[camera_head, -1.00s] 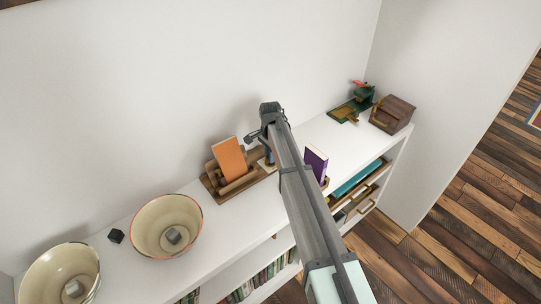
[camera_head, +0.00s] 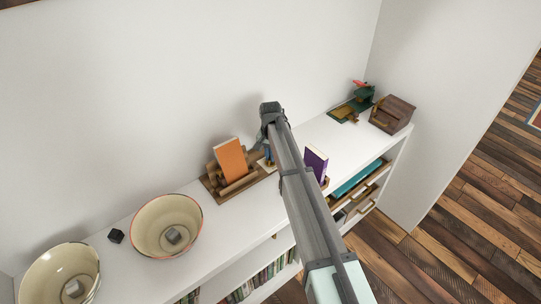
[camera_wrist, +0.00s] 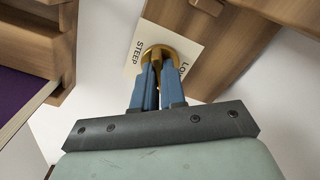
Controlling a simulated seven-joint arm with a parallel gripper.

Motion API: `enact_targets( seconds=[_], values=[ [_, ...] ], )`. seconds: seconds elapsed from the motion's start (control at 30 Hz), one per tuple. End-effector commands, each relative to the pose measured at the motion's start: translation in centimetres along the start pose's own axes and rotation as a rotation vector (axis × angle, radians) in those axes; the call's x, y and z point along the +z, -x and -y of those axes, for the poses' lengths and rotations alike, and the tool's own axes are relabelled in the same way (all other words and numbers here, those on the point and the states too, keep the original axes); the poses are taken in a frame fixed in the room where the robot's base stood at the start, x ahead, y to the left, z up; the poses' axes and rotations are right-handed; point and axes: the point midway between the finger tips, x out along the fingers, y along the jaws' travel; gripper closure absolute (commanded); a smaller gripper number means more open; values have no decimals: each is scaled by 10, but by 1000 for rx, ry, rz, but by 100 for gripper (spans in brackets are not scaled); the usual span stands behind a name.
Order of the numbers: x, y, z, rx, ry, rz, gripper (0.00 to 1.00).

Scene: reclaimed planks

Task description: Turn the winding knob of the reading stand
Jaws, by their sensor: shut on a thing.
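The reading stand (camera_head: 212,185) is a wooden stand on the white shelf top, holding an orange book (camera_head: 231,159). In the wrist view, its brass winding knob (camera_wrist: 168,50) sits on a cream label (camera_wrist: 134,62) reading "STEEP" and, partly hidden, "LO". My gripper (camera_wrist: 160,72) has its blue fingers shut on the knob, which partly hides behind them. In the head view my arm covers the knob, and only a bit of my gripper (camera_head: 268,155) shows beside the stand.
A purple book (camera_head: 315,163) stands just right of my arm. Two cream bowls (camera_head: 140,232) with grey cubes and a black cube (camera_head: 116,236) are at left. A green device (camera_head: 362,97) and a wooden box (camera_head: 392,114) are at the far right end.

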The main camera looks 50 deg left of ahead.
Motion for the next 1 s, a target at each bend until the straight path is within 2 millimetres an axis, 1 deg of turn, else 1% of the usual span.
enact_targets(
  seconds=[0.6, 0.8, 1.0],
  values=[
    [-1, 0, 0, 0, 582, -2, 100],
    [-1, 0, 0, 0, 748, -2, 100],
    [-1, 0, 0, 1, 874, -2, 100]
  ],
)
